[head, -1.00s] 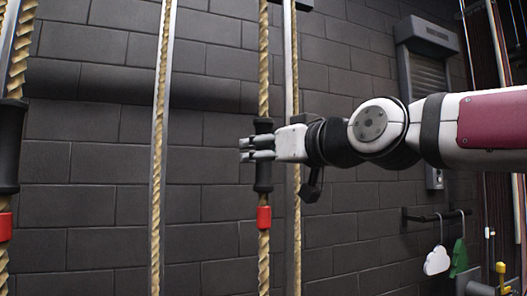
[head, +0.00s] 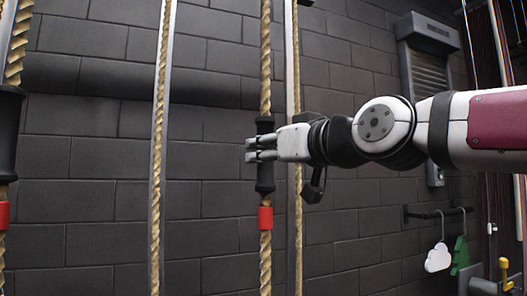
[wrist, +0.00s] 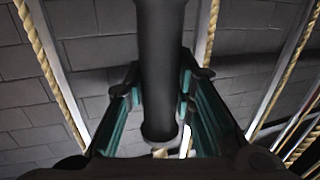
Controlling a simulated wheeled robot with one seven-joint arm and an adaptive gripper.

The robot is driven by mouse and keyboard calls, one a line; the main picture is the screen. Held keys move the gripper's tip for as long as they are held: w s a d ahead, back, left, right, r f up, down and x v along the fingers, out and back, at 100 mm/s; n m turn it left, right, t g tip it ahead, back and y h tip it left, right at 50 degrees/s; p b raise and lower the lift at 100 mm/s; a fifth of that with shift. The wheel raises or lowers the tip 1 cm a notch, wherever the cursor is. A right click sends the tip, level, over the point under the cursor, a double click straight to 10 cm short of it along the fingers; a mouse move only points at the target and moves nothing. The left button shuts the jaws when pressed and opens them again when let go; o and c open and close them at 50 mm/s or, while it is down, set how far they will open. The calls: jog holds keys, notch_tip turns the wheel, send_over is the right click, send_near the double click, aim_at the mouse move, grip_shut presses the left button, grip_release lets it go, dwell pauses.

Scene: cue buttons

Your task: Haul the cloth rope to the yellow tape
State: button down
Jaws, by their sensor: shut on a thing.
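The rope (head: 265,70) in the middle of the head view is beige and twisted and hangs vertically. It carries a black sleeve-like handle (head: 265,183) with a band of red tape (head: 265,218) just below it. My gripper (head: 249,149) reaches in from the right and is shut around the upper half of this handle. In the wrist view, the dark handle (wrist: 160,70) stands between the two teal-lined fingers. I see no yellow tape in either view.
Another rope at the far left has a black handle (head: 8,135) and red tape (head: 3,214). Metal rails (head: 160,150) stand by the ropes before a dark brick wall. At right, a rack (head: 430,214) holds a white cloud (head: 438,257) and green tree (head: 460,255); a yellow-topped object (head: 503,265) stands below.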

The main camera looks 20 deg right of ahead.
notch_tip(320, 180, down, 33)
jog(key=b, duration=3)
jog(key=shift+r, duration=0.2)
jog(key=c, duration=1.3)
grip_release()
jog(key=shift+r, duration=0.1)
jog(key=v, duration=1.2)
